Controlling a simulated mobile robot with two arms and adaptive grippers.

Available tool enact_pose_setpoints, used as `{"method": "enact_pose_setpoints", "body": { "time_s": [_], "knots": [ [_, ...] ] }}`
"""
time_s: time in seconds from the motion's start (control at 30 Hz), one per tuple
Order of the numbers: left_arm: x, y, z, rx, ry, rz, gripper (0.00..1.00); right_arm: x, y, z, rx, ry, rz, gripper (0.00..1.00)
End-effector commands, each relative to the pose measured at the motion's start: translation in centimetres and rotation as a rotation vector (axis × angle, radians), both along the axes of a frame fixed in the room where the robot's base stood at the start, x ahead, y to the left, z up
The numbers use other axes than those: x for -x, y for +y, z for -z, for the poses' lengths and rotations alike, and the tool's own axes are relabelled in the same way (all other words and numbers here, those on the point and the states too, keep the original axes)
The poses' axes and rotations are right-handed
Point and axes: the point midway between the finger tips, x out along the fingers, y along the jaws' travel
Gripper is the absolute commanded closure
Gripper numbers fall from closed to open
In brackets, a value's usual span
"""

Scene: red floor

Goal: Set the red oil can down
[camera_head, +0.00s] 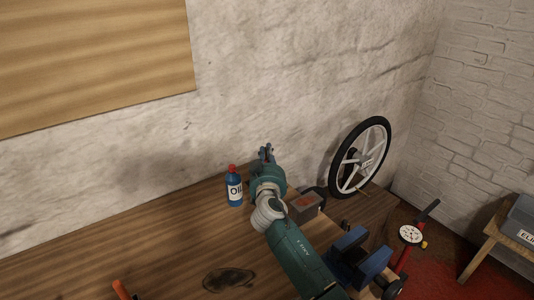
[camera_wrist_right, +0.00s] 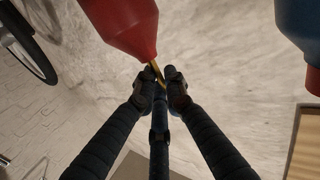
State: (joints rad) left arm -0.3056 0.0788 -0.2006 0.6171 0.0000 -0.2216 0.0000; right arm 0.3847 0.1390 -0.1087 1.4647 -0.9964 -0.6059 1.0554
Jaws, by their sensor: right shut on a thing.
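The red oil can (camera_wrist_right: 122,22) shows at the top of the right wrist view, cut off by the edge. Its thin gold spout runs between the fingertips of my right gripper (camera_wrist_right: 161,88), which is shut on it. In the head view my right gripper (camera_head: 266,153) is over the back of the workbench, near the wall. The can cannot be made out there; the arm seems to hide it. Whether the can touches the bench cannot be told. My left gripper is not in view.
A blue oil bottle (camera_head: 234,190) with a red cap stands just left of my right gripper. The wooden bench (camera_head: 165,235) is largely clear on the left, with a dark stain (camera_head: 229,279).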

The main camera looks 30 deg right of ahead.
Motion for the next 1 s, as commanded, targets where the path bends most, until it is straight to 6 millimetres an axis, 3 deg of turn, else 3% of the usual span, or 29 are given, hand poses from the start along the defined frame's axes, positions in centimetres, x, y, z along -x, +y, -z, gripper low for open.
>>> {"method": "enact_pose_setpoints", "body": {
  "time_s": [0.27,0.3,0.37,0.73,1.0],
  "knots": [
    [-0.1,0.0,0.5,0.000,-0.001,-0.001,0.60,0.0,0.0,0.2,-0.001,-0.003,0.000,1.00],
    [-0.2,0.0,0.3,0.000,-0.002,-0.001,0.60,0.0,0.0,0.1,-0.001,0.000,0.000,0.82],
    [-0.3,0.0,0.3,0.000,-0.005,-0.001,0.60,0.0,0.0,0.1,-0.001,0.000,0.000,0.71],
    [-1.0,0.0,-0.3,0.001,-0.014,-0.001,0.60,0.0,0.0,-0.3,0.001,0.000,0.000,0.71],
    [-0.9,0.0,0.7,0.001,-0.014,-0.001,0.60,3.8,2.0,0.3,-0.003,0.000,-0.002,0.71]
  ]
}}
